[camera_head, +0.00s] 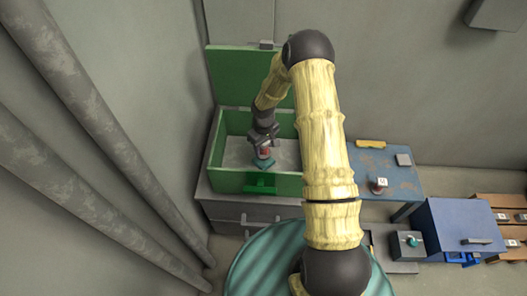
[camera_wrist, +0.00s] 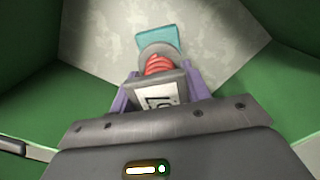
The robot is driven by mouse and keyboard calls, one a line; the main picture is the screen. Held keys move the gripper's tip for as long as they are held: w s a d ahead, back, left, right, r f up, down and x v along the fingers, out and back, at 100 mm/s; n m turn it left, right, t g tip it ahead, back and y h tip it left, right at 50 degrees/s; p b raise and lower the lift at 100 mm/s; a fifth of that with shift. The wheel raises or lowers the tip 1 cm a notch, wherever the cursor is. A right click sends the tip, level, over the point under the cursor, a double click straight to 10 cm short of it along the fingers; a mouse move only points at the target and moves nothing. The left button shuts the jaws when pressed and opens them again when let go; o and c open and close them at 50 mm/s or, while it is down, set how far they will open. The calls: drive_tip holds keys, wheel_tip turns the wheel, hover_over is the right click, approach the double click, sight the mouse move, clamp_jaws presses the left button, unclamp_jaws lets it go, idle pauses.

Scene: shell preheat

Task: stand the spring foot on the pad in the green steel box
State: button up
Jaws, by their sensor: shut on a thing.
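The green steel box (camera_head: 228,183) stands open on a grey cabinet, its lid raised at the back. My gripper (camera_head: 264,146) reaches down inside it. In the wrist view its purple fingers (camera_wrist: 160,92) are shut on the spring foot's pale, labelled block. The spring foot (camera_wrist: 159,65) has a red coil and a grey disc at its far end; its red shows below the gripper in the head view (camera_head: 265,152). The teal pad (camera_wrist: 157,36) lies on the grey box floor, partly hidden behind the disc. I cannot tell whether disc and pad touch.
Green walls stand close on both sides of my gripper. To the right, a blue worktable (camera_head: 406,184) bears a small labelled piece (camera_head: 379,184) with some red. A blue box (camera_head: 455,228) and wooden drawers (camera_head: 499,205) stand farther right. Thick pipes (camera_head: 75,90) run along the left wall.

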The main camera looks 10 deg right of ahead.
sight(263, 152)
drive_tip(key=shift+f, duration=1.85)
drive_tip(key=shift+f, duration=0.15)
drive_tip(key=o, duration=1.3)
wheel_tip(263, 152, up, 12)
drive_tip(key=shift+f, duration=0.1)
drive_tip(key=shift+r, duration=0.25)
